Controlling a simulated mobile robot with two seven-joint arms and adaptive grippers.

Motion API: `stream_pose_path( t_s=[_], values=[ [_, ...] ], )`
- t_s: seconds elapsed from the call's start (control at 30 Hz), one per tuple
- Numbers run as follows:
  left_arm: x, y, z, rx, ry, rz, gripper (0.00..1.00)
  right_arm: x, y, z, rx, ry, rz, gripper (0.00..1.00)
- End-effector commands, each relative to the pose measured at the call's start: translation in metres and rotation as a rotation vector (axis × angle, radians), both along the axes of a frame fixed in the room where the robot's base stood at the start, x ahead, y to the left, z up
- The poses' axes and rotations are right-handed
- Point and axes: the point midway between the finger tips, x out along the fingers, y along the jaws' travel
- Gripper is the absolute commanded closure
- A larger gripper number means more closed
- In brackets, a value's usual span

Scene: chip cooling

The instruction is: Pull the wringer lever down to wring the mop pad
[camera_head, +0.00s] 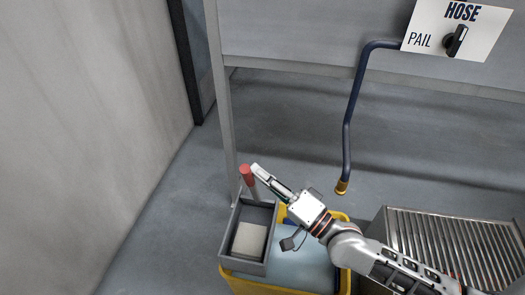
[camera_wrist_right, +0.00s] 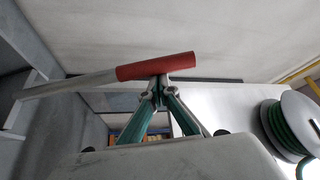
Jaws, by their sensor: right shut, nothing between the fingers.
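The wringer lever has a red grip (camera_head: 246,175) on a pale metal bar and stands up at the back of the grey wringer box (camera_head: 269,244). The pale mop pad (camera_head: 249,240) lies inside the box. The wringer sits over a yellow bucket (camera_head: 275,291). My right gripper (camera_head: 255,169) is shut and empty, its tips just right of the red grip. In the right wrist view the red grip (camera_wrist_right: 158,65) crosses right at the tips of my closed fingers (camera_wrist_right: 161,84); I cannot tell whether they touch. My left gripper is not in view.
A blue pipe (camera_head: 347,130) with a brass end hangs right of the bucket. A HOSE/PAIL sign (camera_head: 430,40) with a black knob is above. A metal grate (camera_head: 450,245) is at right. A thin grey post (camera_head: 226,110) stands behind the lever. A hose reel (camera_wrist_right: 290,125) shows in the wrist view.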

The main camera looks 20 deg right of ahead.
Motion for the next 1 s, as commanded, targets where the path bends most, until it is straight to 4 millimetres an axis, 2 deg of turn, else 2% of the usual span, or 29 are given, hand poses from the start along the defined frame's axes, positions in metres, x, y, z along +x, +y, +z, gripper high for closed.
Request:
stream_pose_path(
  t_s=[0.03,0.2,0.4,1.0],
  values=[
    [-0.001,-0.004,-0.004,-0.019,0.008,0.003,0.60,-0.013,0.008,-0.018,-0.019,-0.007,0.005,1.00],
    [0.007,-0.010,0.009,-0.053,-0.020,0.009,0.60,-0.037,0.025,-0.027,-0.066,-0.080,0.003,1.00],
    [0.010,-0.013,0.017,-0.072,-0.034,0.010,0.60,-0.053,0.037,-0.034,-0.065,-0.085,0.003,1.00],
    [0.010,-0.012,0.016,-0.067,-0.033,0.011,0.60,-0.060,0.042,-0.037,-0.063,-0.086,0.003,1.00]
  ],
)
